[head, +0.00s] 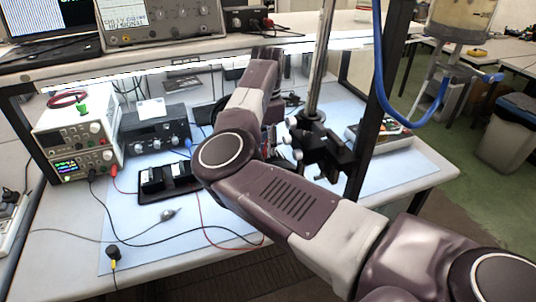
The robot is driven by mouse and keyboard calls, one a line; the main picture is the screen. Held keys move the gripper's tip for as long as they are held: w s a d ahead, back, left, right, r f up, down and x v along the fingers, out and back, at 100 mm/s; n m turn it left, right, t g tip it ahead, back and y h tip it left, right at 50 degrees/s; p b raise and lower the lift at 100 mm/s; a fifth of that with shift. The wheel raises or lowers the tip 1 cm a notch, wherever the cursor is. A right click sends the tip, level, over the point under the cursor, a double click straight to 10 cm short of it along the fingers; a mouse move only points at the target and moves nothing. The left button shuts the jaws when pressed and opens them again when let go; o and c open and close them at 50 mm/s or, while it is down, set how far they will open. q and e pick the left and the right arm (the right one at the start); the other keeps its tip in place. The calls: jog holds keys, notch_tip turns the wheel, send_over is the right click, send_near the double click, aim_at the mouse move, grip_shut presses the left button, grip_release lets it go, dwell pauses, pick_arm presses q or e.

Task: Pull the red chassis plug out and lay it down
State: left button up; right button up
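My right arm comes in from the lower right and bends over the bench, its far end rising toward the upper shelf. Its gripper is mostly hidden behind my own forearm, so its fingers and anything between them cannot be made out. My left gripper is not in view. A red plug with a red lead (114,178) shows at the lower front of the white power supply (75,140). Another small red piece (268,23) shows by a black box (243,19) on the shelf. I cannot tell which is the chassis plug.
A black tray (166,184) lies behind. A metal post with clamps (318,145) stands right of my forearm. A blue hose (385,100) hangs at right.

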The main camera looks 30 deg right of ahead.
dwell(0.7)
jog(key=shift+c, duration=0.7)
grip_shut()
jog(key=shift+r, duration=0.1)
jog(key=shift+r+p, duration=1.3)
jog(key=shift+r, duration=1.65)
